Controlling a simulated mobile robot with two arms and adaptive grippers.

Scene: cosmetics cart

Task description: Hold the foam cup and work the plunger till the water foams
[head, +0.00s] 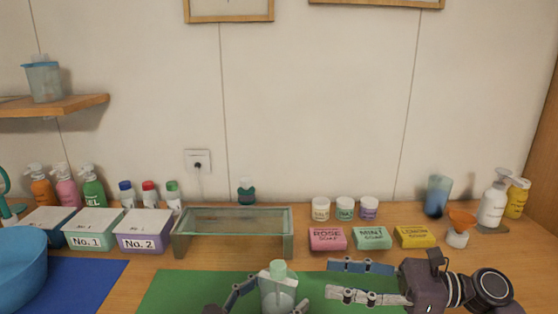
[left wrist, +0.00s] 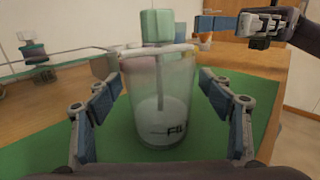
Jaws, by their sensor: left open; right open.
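The foam cup (head: 278,296) is a clear cup with a pale green plunger knob (head: 278,268) on top. It stands upright on the green mat (head: 180,290). In the left wrist view the cup (left wrist: 160,105) shows a thin rod inside, whitish liquid low down and partly readable dark lettering. My left gripper (head: 266,298) is open, with one finger on each side of the cup. My right gripper (head: 332,278) is open and empty, lying sideways to the right of the knob. Its fingers also show beside the knob in the left wrist view (left wrist: 222,24).
A glass-sided tray (head: 290,246) stands behind the cup. Rose, mint and lemon soap boxes (head: 327,240) stand behind my right gripper. A blue basin (head: 18,268) and blue mat (head: 90,285) are at left. The green mat left of the cup is clear.

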